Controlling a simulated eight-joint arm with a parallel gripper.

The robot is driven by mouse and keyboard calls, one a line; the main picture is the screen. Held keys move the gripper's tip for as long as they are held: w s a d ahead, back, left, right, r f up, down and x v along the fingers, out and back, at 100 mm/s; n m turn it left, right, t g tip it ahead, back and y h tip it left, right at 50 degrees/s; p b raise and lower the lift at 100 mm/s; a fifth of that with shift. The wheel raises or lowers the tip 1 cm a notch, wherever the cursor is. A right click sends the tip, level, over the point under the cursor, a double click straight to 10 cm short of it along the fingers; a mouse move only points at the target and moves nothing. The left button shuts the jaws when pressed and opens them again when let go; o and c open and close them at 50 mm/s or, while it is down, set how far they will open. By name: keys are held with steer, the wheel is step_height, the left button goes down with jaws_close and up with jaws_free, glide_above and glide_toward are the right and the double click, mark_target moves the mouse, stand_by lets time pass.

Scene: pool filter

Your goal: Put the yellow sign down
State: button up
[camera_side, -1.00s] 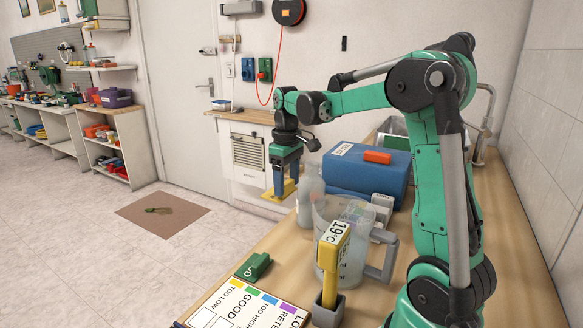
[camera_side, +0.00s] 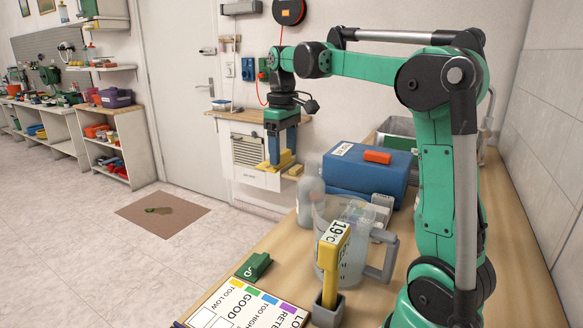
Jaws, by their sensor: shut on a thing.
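The yellow sign (camera_side: 286,158) hangs at the lower end of my gripper (camera_side: 279,158), which is shut on it. It is held in the air, left of and above the blue box, in front of the white wall unit. The sign is small in this view, and the fingers hide part of it. I cannot tell its exact tilt or read any marking on it.
The wooden bench holds a blue box (camera_side: 364,178), a clear jug (camera_side: 345,255), a grey bottle (camera_side: 310,200), a yellow thermometer (camera_side: 330,255) in a holder, a green block (camera_side: 254,266) and a chart (camera_side: 245,305). A brown mat (camera_side: 165,222) lies on the floor.

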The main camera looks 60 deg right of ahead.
steer(key=a, duration=1.1)
glide_above(242, 316)
step_height(242, 316, down, 19)
steer(key=shift+r, duration=0.1)
steer(key=o, duration=1.3)
steer(key=shift+f, duration=0.25)
